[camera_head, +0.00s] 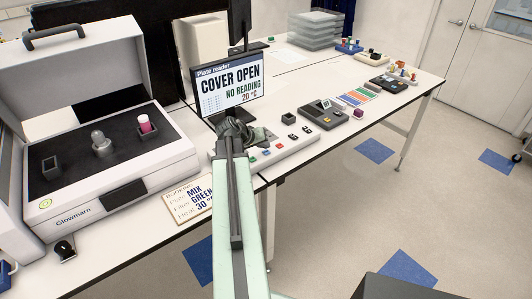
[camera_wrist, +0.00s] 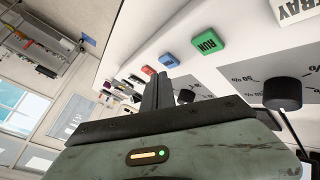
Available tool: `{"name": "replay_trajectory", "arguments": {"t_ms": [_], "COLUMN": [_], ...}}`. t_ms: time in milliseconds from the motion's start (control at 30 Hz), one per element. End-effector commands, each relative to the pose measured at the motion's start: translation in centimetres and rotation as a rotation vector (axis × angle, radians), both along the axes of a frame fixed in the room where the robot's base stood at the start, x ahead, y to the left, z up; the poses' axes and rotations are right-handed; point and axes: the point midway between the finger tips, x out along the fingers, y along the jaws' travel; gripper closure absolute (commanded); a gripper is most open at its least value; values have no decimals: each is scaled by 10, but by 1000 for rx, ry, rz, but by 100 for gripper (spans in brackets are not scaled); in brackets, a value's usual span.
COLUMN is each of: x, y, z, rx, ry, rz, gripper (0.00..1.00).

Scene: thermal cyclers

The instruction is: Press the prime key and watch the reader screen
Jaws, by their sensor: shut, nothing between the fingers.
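The reader screen (camera_head: 229,86) stands behind the key panel and reads "Plate reader, COVER OPEN, NO READING, 20 °C". The white key panel (camera_head: 300,140) carries coloured keys. In the wrist view a green RUN key (camera_wrist: 207,43), a blue key (camera_wrist: 169,61), a red key (camera_wrist: 149,70) and part of a TRAY key (camera_wrist: 294,8) show. I cannot make out a key marked prime. My gripper (camera_head: 240,131) is over the left part of the panel, below the screen. In the wrist view its fingers (camera_wrist: 157,92) are shut and empty, near the blue key; contact cannot be told.
An open-lidded white instrument (camera_head: 110,190) stands on the left, with a pink-capped item (camera_head: 146,124) inside. A booking card (camera_head: 189,200) reads MIX, GREEN, 30. Dark knobs (camera_wrist: 283,93) stand on the panel. A grey keypad device (camera_head: 326,115) is to the right.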

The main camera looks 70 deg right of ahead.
Motion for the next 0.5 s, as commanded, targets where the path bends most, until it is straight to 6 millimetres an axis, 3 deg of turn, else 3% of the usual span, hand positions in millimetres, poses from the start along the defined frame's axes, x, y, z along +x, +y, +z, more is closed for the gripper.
{"name": "replay_trajectory", "arguments": {"t_ms": [500], "x": [-1], "y": [0], "z": [-10], "rx": [0], "ry": [-1], "rz": [-1], "gripper": [100]}}
